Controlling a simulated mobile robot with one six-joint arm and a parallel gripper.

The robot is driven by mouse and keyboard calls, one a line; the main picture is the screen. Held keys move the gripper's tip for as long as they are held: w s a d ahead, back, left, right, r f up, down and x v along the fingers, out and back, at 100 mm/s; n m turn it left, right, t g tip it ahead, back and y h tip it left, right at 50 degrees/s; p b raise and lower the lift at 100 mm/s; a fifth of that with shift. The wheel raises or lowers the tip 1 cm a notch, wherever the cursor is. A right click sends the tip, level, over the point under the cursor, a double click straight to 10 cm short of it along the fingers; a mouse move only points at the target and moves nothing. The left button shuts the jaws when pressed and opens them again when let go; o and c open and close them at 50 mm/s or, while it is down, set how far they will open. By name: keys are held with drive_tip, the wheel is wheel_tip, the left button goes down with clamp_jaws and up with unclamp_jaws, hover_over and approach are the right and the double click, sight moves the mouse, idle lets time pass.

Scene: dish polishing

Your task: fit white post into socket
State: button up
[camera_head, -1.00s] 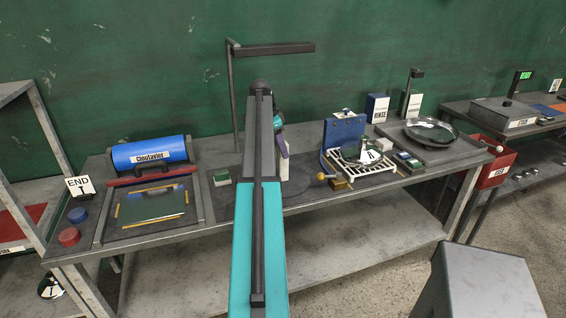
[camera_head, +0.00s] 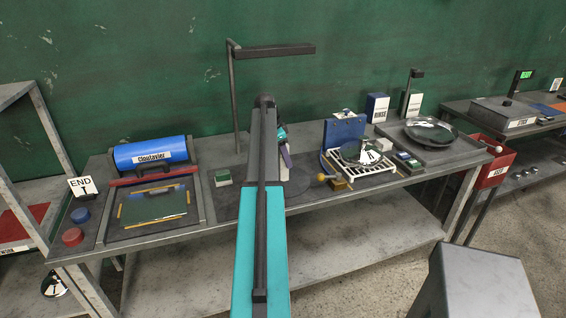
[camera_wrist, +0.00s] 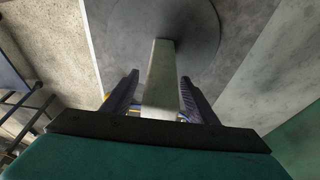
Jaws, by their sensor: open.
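The white post (camera_wrist: 162,78) is a pale, squared bar. In the wrist view it lies between the two purple fingers of my gripper (camera_wrist: 160,98), which are open on either side of it. Its far end overlaps a round dark grey disc (camera_wrist: 203,25), and I cannot tell whether it is seated there. In the head view the post (camera_head: 284,173) shows as a pale sliver beside my arm, below the purple fingers of my gripper (camera_head: 287,157). The disc (camera_head: 299,188) is partly hidden by my arm. I cannot make out a socket opening.
A blue roll (camera_head: 150,153) and a framed board (camera_head: 152,208) lie to the left. A green-topped block (camera_head: 222,178) stands near my arm. A white rack (camera_head: 336,167) with a dish, a blue block and a lamp post (camera_head: 235,105) crowd the right and back.

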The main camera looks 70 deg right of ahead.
drive_tip(key=shift+x, duration=1.2)
clamp_jaws()
drive_tip(key=shift+r, duration=0.1)
wheel_tip(320, 180, up, 9)
drive_tip(key=shift+r+b, duration=0.2)
drive_tip(key=shift+b, duration=1.05)
drive_tip(key=shift+r, duration=0.25)
